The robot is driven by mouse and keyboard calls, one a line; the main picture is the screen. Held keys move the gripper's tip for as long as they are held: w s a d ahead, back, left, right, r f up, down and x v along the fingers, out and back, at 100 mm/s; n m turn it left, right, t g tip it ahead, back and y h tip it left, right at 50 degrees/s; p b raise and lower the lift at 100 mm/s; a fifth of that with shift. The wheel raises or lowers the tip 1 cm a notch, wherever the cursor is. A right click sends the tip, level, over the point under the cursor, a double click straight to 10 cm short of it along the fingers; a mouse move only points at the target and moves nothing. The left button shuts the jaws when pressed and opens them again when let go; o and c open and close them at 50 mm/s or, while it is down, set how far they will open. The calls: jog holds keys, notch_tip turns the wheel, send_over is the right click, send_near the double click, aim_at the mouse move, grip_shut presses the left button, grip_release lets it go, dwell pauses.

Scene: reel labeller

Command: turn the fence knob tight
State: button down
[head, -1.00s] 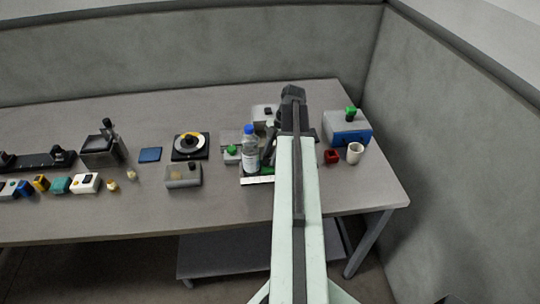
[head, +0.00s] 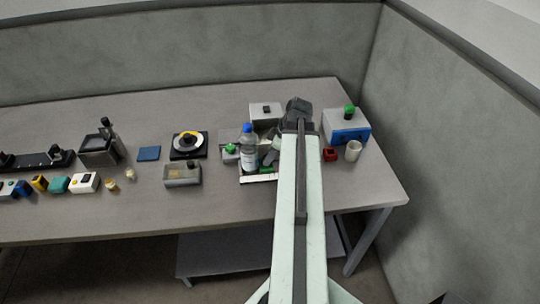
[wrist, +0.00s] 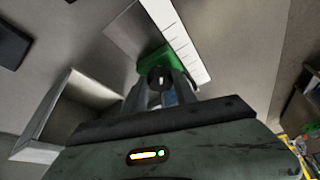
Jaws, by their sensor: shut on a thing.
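The fence knob (wrist: 160,78) is a small dark round knob on the front of the green fence block (wrist: 153,58) in the wrist view. The block sits by a white marked scale (wrist: 180,40), which also shows on the table in the head view (head: 258,178). My gripper (wrist: 164,84) has its two grey fingers on either side of the knob and is shut on it. The lower part of the knob is partly hidden between the fingers. In the head view my arm hides much of this area, and the knob cannot be made out there.
A water bottle (head: 249,152) with a blue cap stands just left of my arm. A red block (head: 330,155), a white cup (head: 353,151) and a blue-grey box with a green button (head: 346,128) are to the right. The table's front strip is clear.

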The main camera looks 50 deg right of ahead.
jog(key=shift+m+h, duration=0.3)
jog(key=shift+m, duration=0.4)
jog(key=c, duration=1)
grip_release()
jog(key=shift+a, duration=0.1)
jog(key=p+v, duration=0.7)
jog(key=v, duration=0.1)
